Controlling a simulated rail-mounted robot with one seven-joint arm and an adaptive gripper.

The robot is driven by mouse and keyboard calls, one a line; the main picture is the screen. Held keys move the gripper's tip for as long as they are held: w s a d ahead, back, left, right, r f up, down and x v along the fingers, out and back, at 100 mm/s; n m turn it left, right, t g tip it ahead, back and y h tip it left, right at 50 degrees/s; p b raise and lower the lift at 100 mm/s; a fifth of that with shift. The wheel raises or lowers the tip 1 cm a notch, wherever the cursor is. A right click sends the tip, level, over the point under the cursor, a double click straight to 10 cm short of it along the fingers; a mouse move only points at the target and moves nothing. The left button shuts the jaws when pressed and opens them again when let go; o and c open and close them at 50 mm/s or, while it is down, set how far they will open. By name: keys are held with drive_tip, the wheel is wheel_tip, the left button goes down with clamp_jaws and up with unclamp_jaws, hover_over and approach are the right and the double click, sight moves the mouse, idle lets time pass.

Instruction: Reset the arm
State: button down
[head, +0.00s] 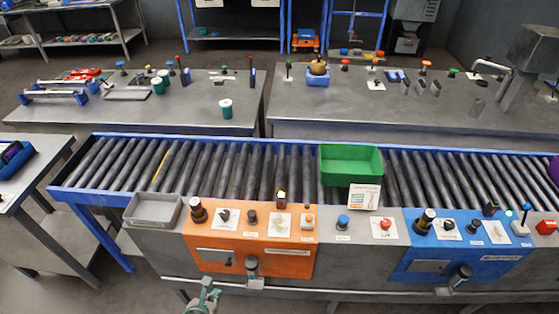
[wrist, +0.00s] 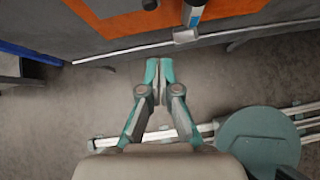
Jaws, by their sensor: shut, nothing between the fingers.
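My gripper (wrist: 159,64) is shut and empty in the wrist view, its two teal fingertips together above the bare floor. In the head view only part of my gripper (head: 207,292) shows at the bottom edge, in front of the console and below the orange panel (head: 284,262). In the wrist view the orange panel (wrist: 130,20) lies above the fingertips, with a grey lever (wrist: 192,12) hanging from it, apart from the gripper.
A roller conveyor (head: 230,170) runs behind the console, with a green bin (head: 350,165) on it. A grey tray (head: 153,209) sits at the console's left, a blue panel (head: 460,258) at its right. Tables with tools stand behind.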

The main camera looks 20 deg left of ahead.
drive_tip(key=w+d+f+m+g+h, duration=0.2)
drive_tip(key=d+f+m+g+h, duration=0.15)
drive_tip(key=d+f+m, duration=0.65)
drive_tip(key=w+d+f+m+g+h, duration=0.25)
drive_tip(key=d+f+m+g, duration=0.3)
drive_tip(key=d+m, duration=0.8)
drive_tip(key=s+d+f+m+g+y, duration=0.2)
drive_tip(key=d+m, duration=0.5)
drive_tip(key=d, duration=0.4)
drive_tip(key=s+d+f+m+g+y, duration=0.2)
drive_tip(key=s+d+f+m+g, duration=0.2)
drive_tip(key=d, duration=0.7)
wheel_tip(320, 180, down, 2)
drive_tip(key=s+m, duration=0.1)
drive_tip(key=m, duration=0.1)
drive_tip(key=shift+d+f+m+g+y, duration=0.2)
drive_tip(key=shift+d+m+g+y, duration=0.1)
drive_tip(key=shift+d+m, duration=0.1)
